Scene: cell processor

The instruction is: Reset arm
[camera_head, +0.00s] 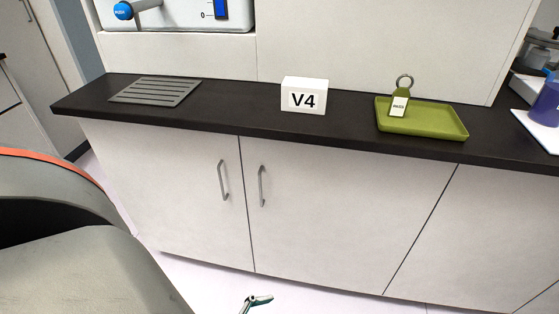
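A small part of a gripper, which looks like my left gripper (257,302), shows at the bottom edge, low in front of the cabinets. It is mostly cut off by the frame, so its opening and anything between its fingers cannot be seen. It appears apart from the cabinets and the counter. A large grey arm part with an orange band, which looks like mine, fills the lower left. My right gripper is not in view.
A dark counter (220,122) runs across above white cabinets (330,195). On it are a grey slotted plate (155,91), a white V4 block (304,94) and a green tray (440,118) with a ringed tag (398,106). A machine (185,14) stands behind at upper left.

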